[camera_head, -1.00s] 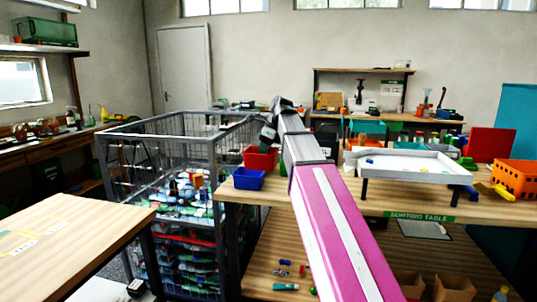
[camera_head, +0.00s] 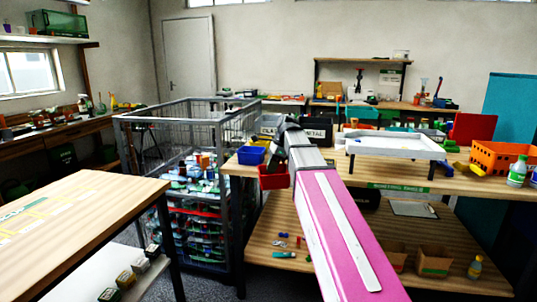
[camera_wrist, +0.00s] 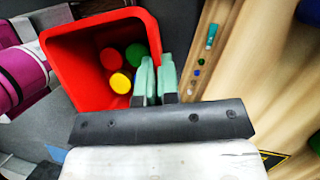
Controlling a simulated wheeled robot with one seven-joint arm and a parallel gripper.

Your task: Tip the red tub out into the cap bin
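The red tub (camera_head: 272,178) hangs at my gripper, just off the front edge of the sorting table in the head view. In the wrist view the red tub (camera_wrist: 70,60) has its open mouth facing the camera, with red, green and yellow caps (camera_wrist: 121,82) inside. My gripper (camera_wrist: 155,72) has its pale green fingers close together at the tub's right wall, pinching it. My arm hides part of the tub in the head view. I cannot tell which container is the cap bin.
A blue tub (camera_head: 251,155) stands at the table's left corner. Dark bins (camera_head: 314,134), one marked METAL, stand behind my arm. A wire cage (camera_head: 190,210) of mixed waste is left of the table. A white tray (camera_head: 395,146) and orange crate (camera_head: 497,158) are right.

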